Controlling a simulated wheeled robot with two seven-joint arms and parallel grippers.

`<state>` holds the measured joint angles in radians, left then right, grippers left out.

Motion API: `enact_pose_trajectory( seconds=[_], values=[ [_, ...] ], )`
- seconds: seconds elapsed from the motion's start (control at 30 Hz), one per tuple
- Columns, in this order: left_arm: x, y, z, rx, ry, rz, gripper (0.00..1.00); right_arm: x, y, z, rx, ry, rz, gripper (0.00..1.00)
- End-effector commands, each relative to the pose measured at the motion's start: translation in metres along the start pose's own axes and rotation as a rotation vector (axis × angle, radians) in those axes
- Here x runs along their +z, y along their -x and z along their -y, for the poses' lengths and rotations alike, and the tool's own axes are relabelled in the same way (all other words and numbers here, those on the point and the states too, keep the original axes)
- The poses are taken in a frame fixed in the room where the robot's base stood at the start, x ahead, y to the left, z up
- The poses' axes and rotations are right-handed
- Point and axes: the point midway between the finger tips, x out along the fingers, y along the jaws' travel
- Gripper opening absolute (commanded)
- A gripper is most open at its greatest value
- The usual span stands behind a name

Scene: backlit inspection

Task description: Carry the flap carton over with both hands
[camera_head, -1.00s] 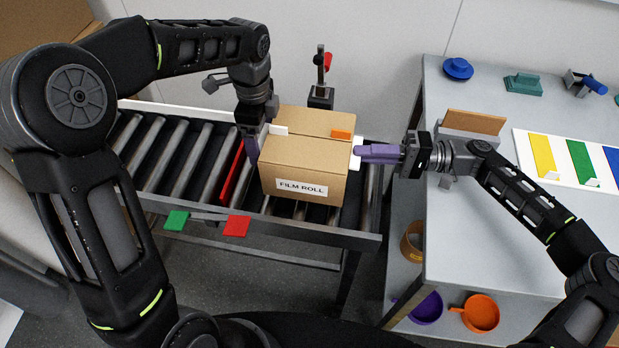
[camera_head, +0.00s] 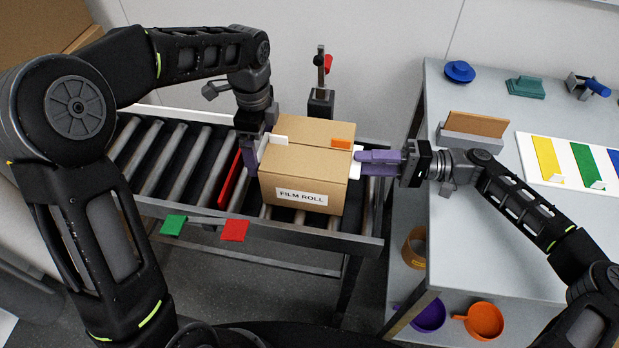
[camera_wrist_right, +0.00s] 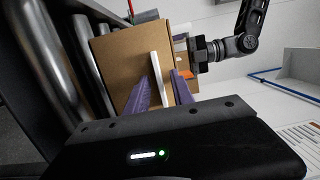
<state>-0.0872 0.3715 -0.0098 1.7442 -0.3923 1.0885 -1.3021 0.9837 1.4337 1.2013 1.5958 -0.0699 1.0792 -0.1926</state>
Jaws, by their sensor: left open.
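The flap carton (camera_head: 306,168) is a brown box labelled FILM ROLL, upright on the roller conveyor. It has white flaps at its left and right sides and an orange patch on top. My left gripper (camera_head: 251,158) is at the carton's left side by the white flap there, jaws open, fingers pointing down. My right gripper (camera_head: 358,162) is level at the right side. In the right wrist view, the right gripper's purple fingers (camera_wrist_right: 160,92) stand apart, on either side of the white flap (camera_wrist_right: 161,78), with the carton (camera_wrist_right: 128,62) behind.
The roller conveyor (camera_head: 165,160) has a red bar (camera_head: 230,180) left of the carton and green and red tabs at its front edge. A black post (camera_head: 320,98) stands behind. The grey table (camera_head: 480,235) at right bears a card holder (camera_head: 472,128) and a colored panel.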

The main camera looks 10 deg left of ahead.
Motion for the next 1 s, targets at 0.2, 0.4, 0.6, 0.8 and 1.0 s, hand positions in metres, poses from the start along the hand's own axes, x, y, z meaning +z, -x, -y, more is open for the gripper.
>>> enact_pose_trajectory(
  seconds=[0.2, 0.4, 0.6, 0.8, 1.0],
  values=[
    [0.0, 0.033, 0.002, -0.007, 0.0, -0.001, 1.0, 0.0, 0.0, 0.0, 0.0, 0.0, 0.0, 0.29],
    [0.0, 0.075, 0.001, -0.005, -0.001, 0.0, 1.0, 0.0, 0.0, 0.0, 0.0, 0.0, 0.0, 0.29],
    [0.0, 0.105, 0.001, -0.002, -0.001, -0.001, 1.0, 0.0, 0.0, 0.0, 0.0, 0.0, 0.0, 0.29],
    [0.0, 0.114, 0.0, 0.0, -0.001, 0.0, 1.0, 0.0, 0.0, 0.0, 0.0, 0.0, 0.0, 0.29],
    [0.0, 0.114, 0.0, 0.0, -0.001, 0.0, 1.0, 0.0, 0.0, 0.0, 0.0, 0.0, 0.0, 0.29]
  ],
)
